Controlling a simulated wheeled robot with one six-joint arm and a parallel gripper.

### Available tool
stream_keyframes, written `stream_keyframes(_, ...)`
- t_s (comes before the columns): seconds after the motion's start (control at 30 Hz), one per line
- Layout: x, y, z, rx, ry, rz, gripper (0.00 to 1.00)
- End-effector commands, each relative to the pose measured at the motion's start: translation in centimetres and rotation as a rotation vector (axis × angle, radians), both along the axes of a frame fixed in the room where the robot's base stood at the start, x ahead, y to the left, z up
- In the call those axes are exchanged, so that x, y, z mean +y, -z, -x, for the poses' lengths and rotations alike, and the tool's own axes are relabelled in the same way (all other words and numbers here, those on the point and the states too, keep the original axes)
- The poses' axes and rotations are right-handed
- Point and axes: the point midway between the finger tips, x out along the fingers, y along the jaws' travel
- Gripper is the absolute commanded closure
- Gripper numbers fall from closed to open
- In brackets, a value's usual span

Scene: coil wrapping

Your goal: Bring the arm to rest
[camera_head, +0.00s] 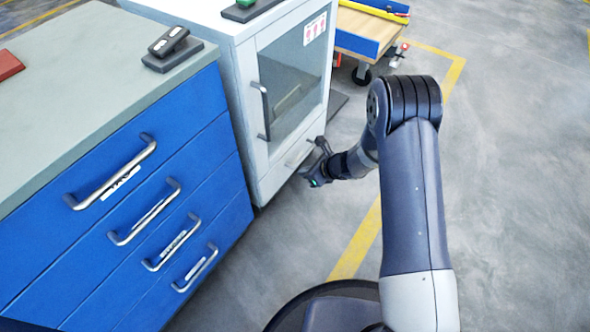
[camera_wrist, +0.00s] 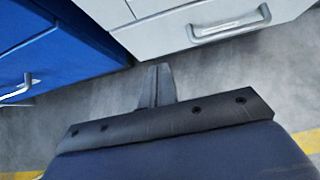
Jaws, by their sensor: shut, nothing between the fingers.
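My arm is bent, with its elbow raised, in the head view. My gripper (camera_head: 311,176) hangs low in front of the grey cabinet (camera_head: 240,110), near its lower drawer. In the wrist view the two fingers of my gripper (camera_wrist: 160,72) lie side by side, shut and with nothing between them. They point over the grey floor, below the cabinet's lower drawer (camera_wrist: 235,28). From these views I cannot tell the exact gap between the gripper and the cabinet front.
A blue drawer unit (camera_head: 110,200) with protruding handles stands left. The cabinet has a glass door (camera_head: 292,90) with a long handle. A wheeled cart (camera_head: 368,30) stands behind. The floor (camera_head: 520,160) to the right is clear, with yellow lines.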

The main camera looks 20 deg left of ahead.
Motion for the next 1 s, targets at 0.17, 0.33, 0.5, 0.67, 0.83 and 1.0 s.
stream_keyframes(0.17, -0.8, -0.9, 0.3, -0.001, -0.001, 0.000, 1.00)
stream_keyframes(0.33, -0.9, -0.9, 0.4, 0.000, -0.001, 0.000, 1.00)
stream_keyframes(0.5, -0.9, -0.8, 0.3, 0.001, -0.001, 0.000, 1.00)
stream_keyframes(0.67, -0.3, 0.0, 0.1, 0.000, -0.001, 0.001, 1.00)
stream_keyframes(0.83, 1.6, 2.1, -0.5, 0.000, -0.004, 0.001, 1.00)
stream_keyframes(1.0, 3.9, 4.6, -1.3, 0.000, -0.003, 0.001, 1.00)
